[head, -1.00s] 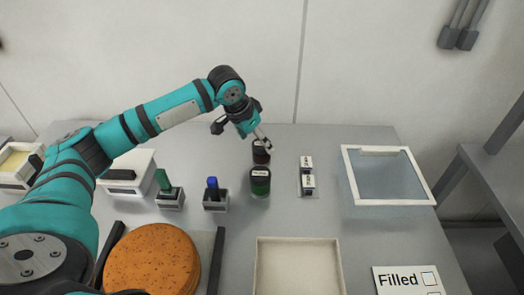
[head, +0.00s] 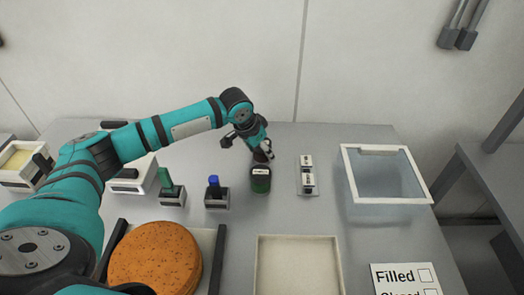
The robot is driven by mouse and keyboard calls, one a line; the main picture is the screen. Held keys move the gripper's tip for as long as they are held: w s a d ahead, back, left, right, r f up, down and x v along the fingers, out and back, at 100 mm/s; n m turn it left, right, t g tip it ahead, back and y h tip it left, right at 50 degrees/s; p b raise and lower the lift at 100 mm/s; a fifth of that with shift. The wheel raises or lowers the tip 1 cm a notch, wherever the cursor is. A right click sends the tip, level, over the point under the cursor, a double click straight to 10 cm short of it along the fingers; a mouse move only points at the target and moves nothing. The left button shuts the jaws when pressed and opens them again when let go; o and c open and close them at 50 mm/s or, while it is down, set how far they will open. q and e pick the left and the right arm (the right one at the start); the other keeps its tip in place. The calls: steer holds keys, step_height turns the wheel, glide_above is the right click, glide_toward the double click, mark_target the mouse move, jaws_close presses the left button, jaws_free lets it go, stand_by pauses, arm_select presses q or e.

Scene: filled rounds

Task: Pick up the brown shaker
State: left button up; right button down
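The brown shaker (head: 261,157) stands upright on the grey table, just behind a dark green shaker (head: 260,181) with a white label. My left gripper (head: 266,150) reaches down from above and behind, with its fingertips at the top of the brown shaker. The gripper hides much of the shaker's upper part. I cannot tell whether the fingers are closed around it or only beside it. My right gripper is not in view.
Green-topped (head: 167,185) and blue-topped (head: 215,191) items stand in holders to the left. A small labelled rack (head: 306,187) and a clear-topped bin (head: 427,190) are to the right. A round orange slab (head: 155,258) and a cream tray (head: 300,240) lie in front.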

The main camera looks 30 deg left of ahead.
arm_select(q)
steer(key=c, duration=0.8)
